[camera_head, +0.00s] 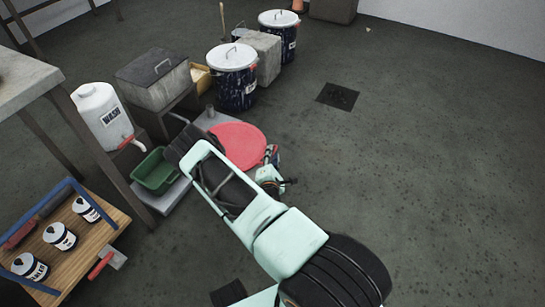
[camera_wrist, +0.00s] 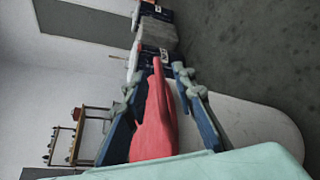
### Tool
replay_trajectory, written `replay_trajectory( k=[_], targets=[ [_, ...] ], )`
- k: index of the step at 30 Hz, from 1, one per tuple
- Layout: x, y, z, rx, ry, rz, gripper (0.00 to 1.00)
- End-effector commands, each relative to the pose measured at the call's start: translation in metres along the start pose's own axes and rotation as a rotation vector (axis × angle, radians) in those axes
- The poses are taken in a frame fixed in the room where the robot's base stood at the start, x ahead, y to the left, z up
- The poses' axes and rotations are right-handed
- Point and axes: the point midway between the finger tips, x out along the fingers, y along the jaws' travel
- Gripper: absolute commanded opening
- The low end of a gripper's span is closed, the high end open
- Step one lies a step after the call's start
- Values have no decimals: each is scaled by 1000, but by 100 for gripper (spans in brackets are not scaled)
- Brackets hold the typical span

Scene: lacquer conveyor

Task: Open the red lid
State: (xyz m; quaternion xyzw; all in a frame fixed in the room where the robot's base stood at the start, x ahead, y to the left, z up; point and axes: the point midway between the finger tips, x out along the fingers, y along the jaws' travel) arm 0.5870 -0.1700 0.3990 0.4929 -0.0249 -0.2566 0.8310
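The red lid (camera_head: 238,145) is a round disc near the middle of the head view, partly covered by my arm on its left. My gripper (camera_head: 272,166) is at the lid's right edge. In the wrist view the red lid (camera_wrist: 153,128) shows nearly edge-on between the two dark blue fingers of my gripper (camera_wrist: 161,72). The fingers stand apart, one on each side of the lid, and look open. Whether either finger touches it is hard to tell. A pale grey rounded body lies beside the lid in the wrist view (camera_wrist: 250,120). My arm hides most of what is under the lid.
A green bin (camera_head: 155,172) and a white wash container (camera_head: 103,115) stand left of the lid. Drums with white lids (camera_head: 233,58) stand behind. A wooden tray (camera_head: 88,240) with several small cans is at lower left. The floor on the right is clear.

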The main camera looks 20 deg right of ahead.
Motion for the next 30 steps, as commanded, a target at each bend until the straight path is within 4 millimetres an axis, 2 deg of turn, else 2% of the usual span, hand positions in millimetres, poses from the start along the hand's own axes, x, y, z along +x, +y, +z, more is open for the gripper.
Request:
replay_trajectory(
  k=[9, 16, 30],
  targets=[
    [3, 0, 0, 0, 0, 0, 24],
    [3, 0, 0, 0, 0, 0, 0],
    [2, 2, 0, -2, 1, -1, 0]
  ],
)
